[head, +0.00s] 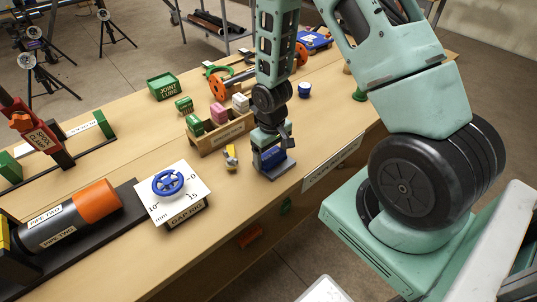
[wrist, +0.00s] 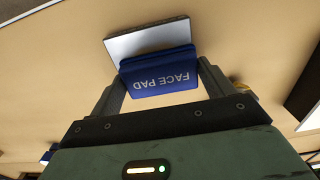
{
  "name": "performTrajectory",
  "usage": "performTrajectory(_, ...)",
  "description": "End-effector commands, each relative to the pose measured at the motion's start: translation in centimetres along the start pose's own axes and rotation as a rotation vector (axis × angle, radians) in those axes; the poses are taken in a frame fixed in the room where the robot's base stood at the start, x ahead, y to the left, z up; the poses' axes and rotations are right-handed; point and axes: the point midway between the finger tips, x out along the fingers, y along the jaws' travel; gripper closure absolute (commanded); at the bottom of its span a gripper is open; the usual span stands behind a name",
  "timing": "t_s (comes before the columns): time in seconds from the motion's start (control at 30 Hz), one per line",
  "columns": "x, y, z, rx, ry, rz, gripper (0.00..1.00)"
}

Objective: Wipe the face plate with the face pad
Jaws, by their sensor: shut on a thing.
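The face pad is a blue block lettered FACE PAD (wrist: 160,75). My gripper (wrist: 163,88) is shut on it, with one finger on each side. In the head view the blue pad (head: 270,157) shows low between the fingers of my gripper (head: 269,151), near the front edge of the bench. A flat grey slab (wrist: 150,40) lies against the pad's far side in the wrist view and under it in the head view (head: 276,171). I cannot tell whether this slab is part of the pad or a separate piece. I see nothing lettered as the face plate.
A white gap jig (head: 186,208) with a blue ring stands left of my gripper. A wooden box (head: 222,133) of coloured blocks is behind left. A small grey and yellow item (head: 231,157) lies close by. The orange-ended pipe (head: 75,215) lies at front left.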

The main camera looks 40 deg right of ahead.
Motion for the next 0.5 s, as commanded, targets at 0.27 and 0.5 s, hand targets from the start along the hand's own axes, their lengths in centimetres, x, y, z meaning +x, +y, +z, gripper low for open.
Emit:
performTrajectory(0.27,0.0,-1.9,0.1,-0.003,-0.002,-0.001,0.40)
performTrajectory(0.5,-0.1,-2.0,0.1,0.002,-0.002,0.000,0.40)
